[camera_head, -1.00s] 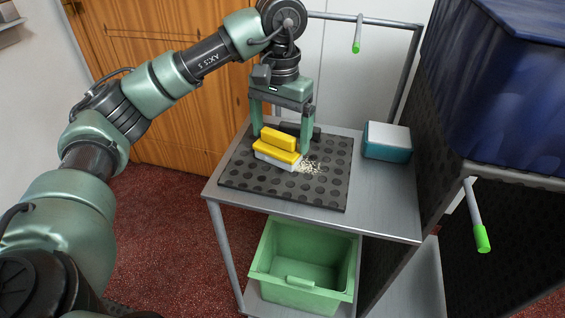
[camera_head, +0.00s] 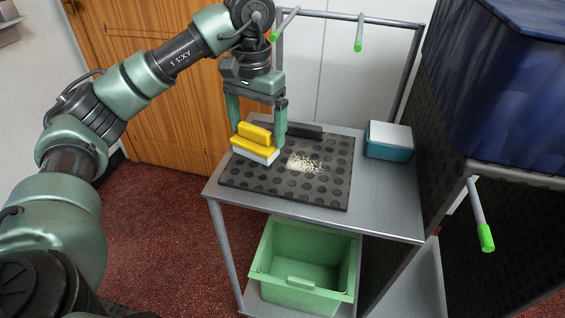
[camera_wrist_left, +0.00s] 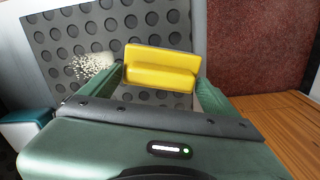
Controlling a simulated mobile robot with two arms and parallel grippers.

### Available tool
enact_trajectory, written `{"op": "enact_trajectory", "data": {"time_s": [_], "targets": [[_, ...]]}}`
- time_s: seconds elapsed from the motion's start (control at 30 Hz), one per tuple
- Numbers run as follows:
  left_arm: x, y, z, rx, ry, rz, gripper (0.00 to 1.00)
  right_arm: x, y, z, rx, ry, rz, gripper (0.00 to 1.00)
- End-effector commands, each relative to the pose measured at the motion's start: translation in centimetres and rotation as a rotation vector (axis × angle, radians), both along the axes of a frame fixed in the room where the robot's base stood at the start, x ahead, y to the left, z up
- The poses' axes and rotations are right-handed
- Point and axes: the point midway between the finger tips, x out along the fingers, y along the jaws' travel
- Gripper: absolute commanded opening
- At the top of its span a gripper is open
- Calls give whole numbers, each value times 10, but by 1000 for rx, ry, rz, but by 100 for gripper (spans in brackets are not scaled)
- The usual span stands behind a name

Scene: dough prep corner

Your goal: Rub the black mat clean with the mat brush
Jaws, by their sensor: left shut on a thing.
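The black mat (camera_head: 325,185) with round dimples lies on the metal cart top. A patch of pale crumbs (camera_head: 304,163) lies on the mat right of its middle; it also shows in the left wrist view (camera_wrist_left: 90,66). The mat brush has a yellow back and grip (camera_head: 254,138) and a white lower part (camera_head: 254,153). My left gripper (camera_head: 257,131) is shut on the brush's yellow grip (camera_wrist_left: 160,67), one finger at each end. The brush is at the mat's left side, apart from the crumbs. Whether its underside touches the mat is unclear. My right gripper is not in view.
A teal box with a pale top (camera_head: 388,141) stands on the cart top (camera_head: 385,205) right of the mat. A dark bar (camera_head: 298,131) lies along the mat's back. A green bin (camera_head: 303,268) sits on the shelf below. Green-tipped rods (camera_head: 480,220) stick out nearby.

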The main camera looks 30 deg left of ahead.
Motion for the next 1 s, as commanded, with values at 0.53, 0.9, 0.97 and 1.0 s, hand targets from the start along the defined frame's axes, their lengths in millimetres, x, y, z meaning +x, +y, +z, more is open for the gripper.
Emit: {"op": "enact_trajectory", "data": {"time_s": [0.53,0.9,0.97,1.0], "targets": [[2,-10,-13,-1,0,-2,42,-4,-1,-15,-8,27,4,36],[6,-25,-12,-1,-1,1,42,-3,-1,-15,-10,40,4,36],[6,-25,-12,-1,-1,1,42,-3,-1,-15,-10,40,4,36],[6,-25,-12,-1,-1,1,42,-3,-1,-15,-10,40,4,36]]}}
